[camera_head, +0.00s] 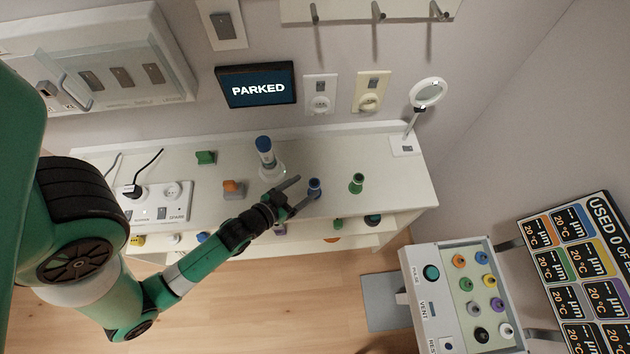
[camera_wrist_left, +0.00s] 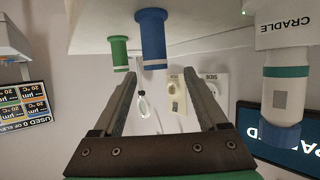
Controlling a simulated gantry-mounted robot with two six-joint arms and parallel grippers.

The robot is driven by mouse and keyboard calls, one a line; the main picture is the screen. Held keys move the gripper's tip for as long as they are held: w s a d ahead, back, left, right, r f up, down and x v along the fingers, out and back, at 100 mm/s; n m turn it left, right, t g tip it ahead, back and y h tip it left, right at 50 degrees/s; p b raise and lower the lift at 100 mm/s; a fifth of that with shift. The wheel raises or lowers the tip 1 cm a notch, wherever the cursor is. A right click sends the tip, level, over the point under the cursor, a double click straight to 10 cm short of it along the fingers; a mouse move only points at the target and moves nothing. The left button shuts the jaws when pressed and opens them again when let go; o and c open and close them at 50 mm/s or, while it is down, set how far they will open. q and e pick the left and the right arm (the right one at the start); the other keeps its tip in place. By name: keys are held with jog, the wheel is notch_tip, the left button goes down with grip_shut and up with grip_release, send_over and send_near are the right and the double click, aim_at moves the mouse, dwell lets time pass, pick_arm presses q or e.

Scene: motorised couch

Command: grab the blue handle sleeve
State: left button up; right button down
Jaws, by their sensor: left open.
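The blue handle sleeve (camera_head: 314,188) stands upright on the white shelf top, between the cradle and a green sleeve (camera_head: 357,183). My left gripper (camera_head: 302,192) is open and empty, its fingertips close to the blue sleeve. In the left wrist view, where the shelf is at the top, the blue sleeve (camera_wrist_left: 152,35) shows ahead of the two fingers (camera_wrist_left: 162,80), in line with the space between them. It is not clearly between the fingertips. The green sleeve (camera_wrist_left: 120,52) is left of it there. My right gripper is not in view.
The cradle (camera_head: 271,172) with a white, blue-capped handle (camera_head: 264,150) stands close to my left gripper; the handle also shows in the left wrist view (camera_wrist_left: 283,95). A magnifier (camera_head: 428,93) stands at the shelf's right end. A wall screen (camera_head: 256,86) reads PARKED.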

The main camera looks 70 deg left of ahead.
aim_at(315, 183)
pick_arm(q)
jog(key=x, duration=0.5)
jog(key=b+x, duration=0.1)
jog(key=x, duration=0.2)
jog(key=shift+w+d+f, duration=0.1)
jog(key=shift+d+f, duration=0.15)
grip_shut()
